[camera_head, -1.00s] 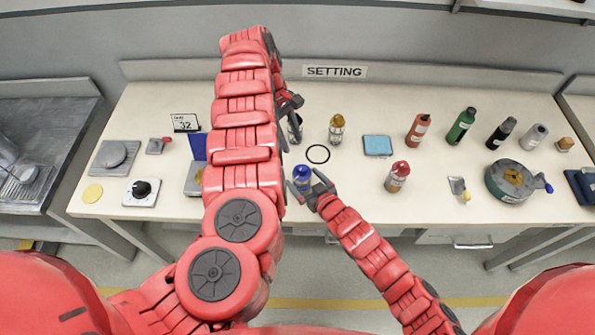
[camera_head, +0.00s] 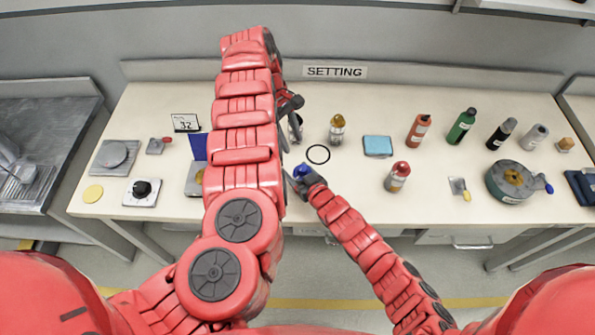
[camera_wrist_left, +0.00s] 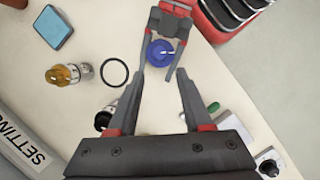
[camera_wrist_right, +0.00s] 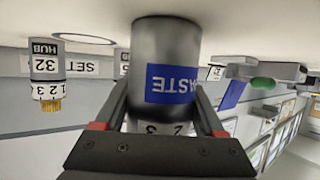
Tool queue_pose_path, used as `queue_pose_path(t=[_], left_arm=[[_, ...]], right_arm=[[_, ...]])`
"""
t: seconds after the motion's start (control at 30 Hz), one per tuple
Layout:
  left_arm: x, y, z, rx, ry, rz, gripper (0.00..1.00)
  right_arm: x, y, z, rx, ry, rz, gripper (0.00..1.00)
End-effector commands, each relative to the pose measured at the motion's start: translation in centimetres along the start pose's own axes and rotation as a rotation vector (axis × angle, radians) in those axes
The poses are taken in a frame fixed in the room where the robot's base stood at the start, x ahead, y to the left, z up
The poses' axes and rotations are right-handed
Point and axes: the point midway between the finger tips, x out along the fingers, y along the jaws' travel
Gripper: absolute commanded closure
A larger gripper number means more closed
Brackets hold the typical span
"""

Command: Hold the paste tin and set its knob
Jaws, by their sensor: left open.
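The paste tin, a dark cylinder with a blue PASTE label (camera_wrist_right: 172,84) and a numbered white band, stands upside down in the right wrist view between my right gripper's fingers (camera_wrist_right: 162,105). Its blue knob (camera_head: 300,172) shows in the head view, and from above in the left wrist view (camera_wrist_left: 160,52). My right gripper's fingers flank the tin; I cannot tell whether they press on it. My left gripper (camera_wrist_left: 159,73) is open and empty, above the bench, its fingertips pointing towards the blue knob. In the head view its arm hides part of the bench.
A dark-capped tin (camera_head: 295,128) stands near my left gripper. A gold-knobbed tin (camera_head: 337,129), a black ring (camera_head: 318,154) and a blue pad (camera_head: 377,146) lie nearby. A card (camera_head: 186,123) reads 32.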

Motion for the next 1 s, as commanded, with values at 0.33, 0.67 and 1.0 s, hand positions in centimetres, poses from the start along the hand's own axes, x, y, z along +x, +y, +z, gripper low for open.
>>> queue_pose_path(t=[0.33, 0.67, 1.0], left_arm=[[0.0, 0.0, 0.0, 0.000, 0.000, 0.000, 0.46], [-1.6, 0.4, -0.3, 0.052, -0.034, -0.020, 0.33], [0.4, 0.3, 0.0, 0.084, -0.047, -0.038, 0.33]], right_arm=[[0.0, 0.0, 0.0, 0.000, 0.000, 0.000, 0.93], [0.0, 0.0, 0.0, 0.000, 0.000, 0.000, 0.93], [0.0, 0.0, 0.0, 0.000, 0.000, 0.000, 0.93]])
